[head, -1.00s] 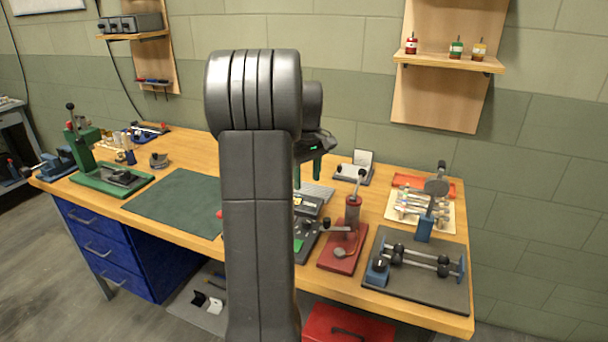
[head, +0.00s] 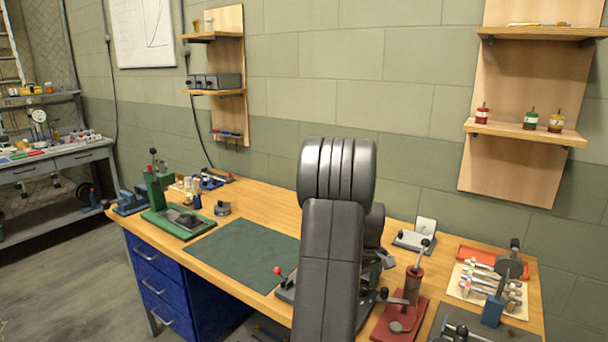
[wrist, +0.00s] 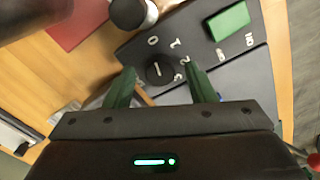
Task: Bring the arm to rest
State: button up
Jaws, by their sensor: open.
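My gripper (wrist: 160,80) is open in the wrist view, with its two green fingers apart and nothing held between them. Beyond the fingertips is a black round knob (wrist: 160,72) on a dark panel (wrist: 193,42) with white numbers and a green block (wrist: 229,21). I cannot tell how far the fingers are from the knob. In the head view my dark grey arm (head: 335,240) stands folded in front of the bench. It hides most of the gripper and much of the panel.
The wooden bench (head: 262,203) carries a green mat (head: 243,254), a green press (head: 180,222) and a red-based lever tool (head: 404,315). An orange tray (head: 482,254) lies at the right. Shelves hang on the wall behind. Floor at the left is open.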

dwell(0.4)
notch_tip(320, 180, up, 13)
notch_tip(320, 180, down, 13)
jog(key=shift+f, duration=0.15)
jog(key=shift+m, duration=0.4)
jog(key=m, duration=0.3)
jog(key=shift+m, duration=0.4)
jog(key=m+b, duration=0.1)
jog(key=m, duration=0.3)
jog(key=shift+m, duration=0.4)
jog(key=m+b, duration=0.1)
jog(key=m, duration=0.4)
jog(key=shift+m, duration=0.3)
jog(key=shift+m+b, duration=0.55)
jog(key=shift+m, duration=1.75)
